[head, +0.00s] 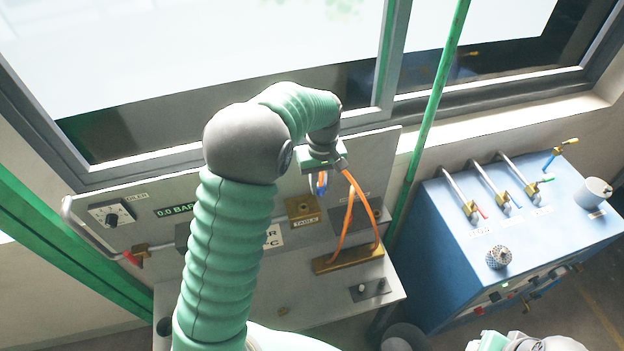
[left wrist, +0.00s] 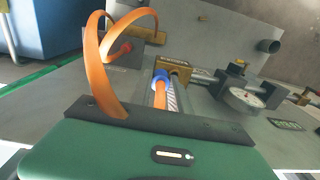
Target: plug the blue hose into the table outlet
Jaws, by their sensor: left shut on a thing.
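My left gripper (head: 320,182) is shut on a hose end with a blue collar (left wrist: 161,77); the hose behind the collar is orange. The collar also shows in the head view (head: 321,184). The brass table outlet (head: 302,209), on the grey panel, is just below and left of the gripper in the head view. In the left wrist view the outlet (left wrist: 180,71) is directly beyond the collar. They look very close; I cannot tell whether they touch. My right gripper's fingers are not seen.
An orange hose (head: 350,215) loops from the gripper to a brass block (head: 348,261) on the panel. A gauge (left wrist: 243,97) stands right of the outlet in the left wrist view. A blue cabinet (head: 450,260) with several handles is on the right. A green pole (head: 432,110) rises between.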

